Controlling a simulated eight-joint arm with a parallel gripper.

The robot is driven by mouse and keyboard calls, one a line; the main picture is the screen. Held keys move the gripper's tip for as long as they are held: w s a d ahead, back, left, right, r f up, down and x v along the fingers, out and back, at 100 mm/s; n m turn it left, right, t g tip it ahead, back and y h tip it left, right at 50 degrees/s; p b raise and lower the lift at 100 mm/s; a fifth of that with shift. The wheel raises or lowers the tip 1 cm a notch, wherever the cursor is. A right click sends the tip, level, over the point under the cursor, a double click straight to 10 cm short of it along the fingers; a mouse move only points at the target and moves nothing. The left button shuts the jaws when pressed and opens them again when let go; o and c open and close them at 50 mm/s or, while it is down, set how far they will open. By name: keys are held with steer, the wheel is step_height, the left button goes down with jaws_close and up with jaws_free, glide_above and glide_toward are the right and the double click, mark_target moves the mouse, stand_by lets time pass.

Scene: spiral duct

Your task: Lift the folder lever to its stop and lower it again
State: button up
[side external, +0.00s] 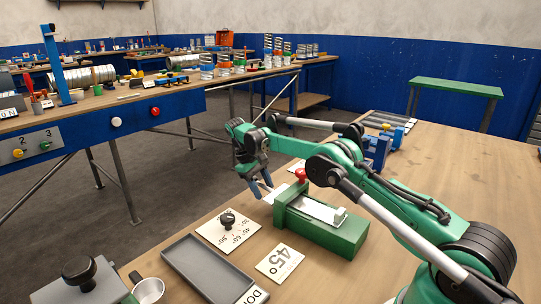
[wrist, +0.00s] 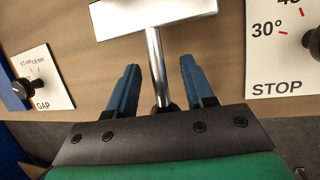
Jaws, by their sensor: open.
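The folder is a green block (side external: 322,228) with a pale metal top, on the wooden bench. In the wrist view a shiny metal lever rod (wrist: 155,62) runs from a white plate (wrist: 150,14) down to a dark knob between my fingers. In the side view a pale plate (side external: 281,193) lies at the folder's far left, beside my fingertips. My gripper (side external: 262,189) is open, its blue fingers low over the bench. In the wrist view my gripper (wrist: 156,80) has one finger on each side of the rod, with gaps visible. The rod's knob is partly hidden by the gripper body.
A STOP dial card (side external: 215,236) with a black knob stands left of the folder. A GAP card (wrist: 42,78) shows in the wrist view. A red knob (side external: 301,174) stands by the folder.

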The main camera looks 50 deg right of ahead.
mark_target(267, 187)
steer(key=shift+s+r+t, duration=0.15)
steer(key=shift+r+t, duration=0.45)
steer(key=shift+t, duration=0.35)
steer(key=shift+s+r+t, duration=0.15)
steer(key=shift+r+t, duration=0.45)
steer(key=shift+t, duration=0.35)
steer(key=r+t, duration=0.1)
steer(key=s+r+t, duration=0.1)
steer(key=t, duration=0.1)
steer(key=shift+s+m+t, duration=0.1)
steer(key=shift+m+t, duration=0.2)
steer(key=shift+m, duration=0.1)
steer(key=shift+t, duration=0.4)
steer(key=v, duration=0.6)
steer(key=shift+a+r, duration=0.1)
steer(key=s+a+r+n+t+y, duration=0.1)
steer(key=s+a+t+y, duration=0.1)
steer(key=s+a, duration=1)
steer(key=shift+s+a+t, duration=0.35)
steer(key=shift+a+t, duration=0.05)
steer(key=shift+a, duration=0.5)
